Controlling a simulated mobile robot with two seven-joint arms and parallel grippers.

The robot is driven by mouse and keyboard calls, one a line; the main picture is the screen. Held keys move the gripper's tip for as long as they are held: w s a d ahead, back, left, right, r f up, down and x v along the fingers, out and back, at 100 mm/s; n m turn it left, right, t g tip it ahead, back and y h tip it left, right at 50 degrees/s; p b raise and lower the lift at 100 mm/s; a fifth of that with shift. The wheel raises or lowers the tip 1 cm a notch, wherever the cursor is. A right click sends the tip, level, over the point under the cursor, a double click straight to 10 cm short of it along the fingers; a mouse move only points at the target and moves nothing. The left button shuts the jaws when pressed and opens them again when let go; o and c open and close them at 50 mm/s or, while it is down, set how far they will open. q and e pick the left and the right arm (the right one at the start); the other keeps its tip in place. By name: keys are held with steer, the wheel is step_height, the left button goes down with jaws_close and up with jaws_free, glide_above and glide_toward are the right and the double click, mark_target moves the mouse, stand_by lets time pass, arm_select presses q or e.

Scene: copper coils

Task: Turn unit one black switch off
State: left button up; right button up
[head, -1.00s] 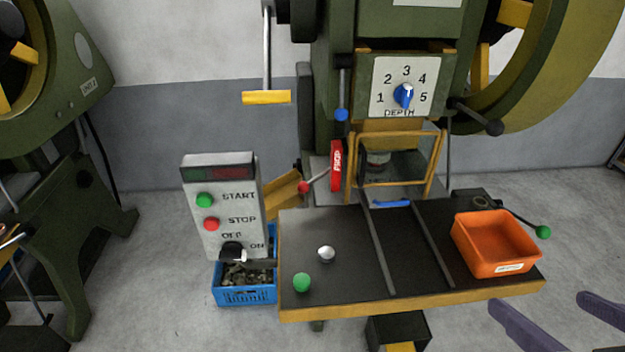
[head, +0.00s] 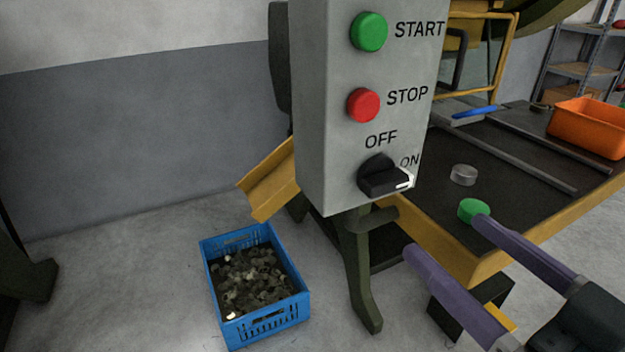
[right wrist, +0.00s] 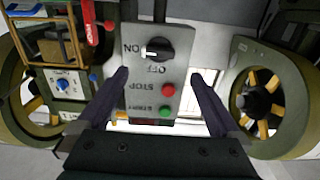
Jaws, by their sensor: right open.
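The black switch (head: 383,177) is a rotary knob low on the grey control box (head: 335,110). Its white-marked end points right, toward the ON label, with OFF above it. The switch also shows in the right wrist view (right wrist: 155,49), where the box appears upside down. My right gripper (head: 440,235) is open and empty, below and to the right of the switch in the head view. Its two purple fingers stand apart, touching nothing that I can see. In the right wrist view the box lies between the fingers (right wrist: 160,78). My left gripper is not in view.
A green START button (head: 369,32) and a red STOP button (head: 363,105) sit above the switch. A blue crate (head: 262,330) of metal pieces stands on the floor. The dark worktable (head: 520,175) carries a green knob (head: 472,209) and an orange bin (head: 590,128).

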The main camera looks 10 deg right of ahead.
mark_target(393, 188)
steer(key=b+x, duration=0.1)
steer(key=x, duration=0.7)
steer(key=shift+w+d+f, duration=0.1)
steer(key=shift+w+f, duration=0.05)
steer(key=shift+w, duration=0.1)
steer(key=shift+w+b, duration=0.35)
steer(key=shift+w, duration=0.25)
steer(key=shift+a, duration=0.25)
steer(key=c, duration=1.2)
steer(key=shift+c, duration=0.2)
